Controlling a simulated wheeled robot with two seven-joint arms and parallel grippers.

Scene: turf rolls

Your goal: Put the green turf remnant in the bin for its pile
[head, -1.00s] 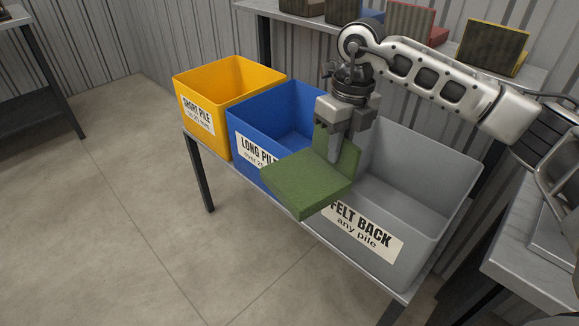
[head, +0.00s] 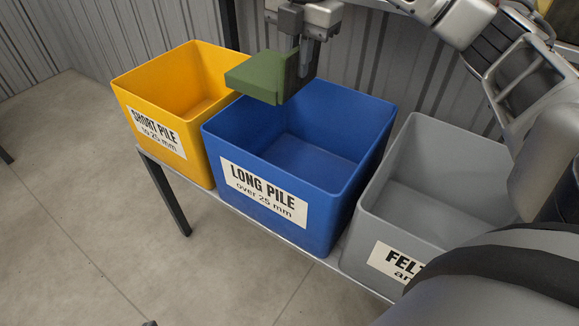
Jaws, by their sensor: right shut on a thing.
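The green turf remnant (head: 262,76) is an L-shaped piece with a flat part and an upright part. My right gripper (head: 305,62) is shut on its upright part and holds it in the air, above the back left of the blue bin. The blue bin (head: 225,148) is labelled "LONG PILE over 25 mm" and looks empty. The yellow bin (head: 190,165) to its left is labelled "SHORT PILE to 25 mm". The grey bin (head: 362,225) to its right has a partly hidden "FELT" label. My left gripper is not in view.
The bins stand in a row on a metal bench (head: 290,246), with narrow gaps between them. A corrugated wall (head: 100,40) stands behind. My arm covers part of the grey bin at the right. The floor (head: 70,220) at the left is clear.

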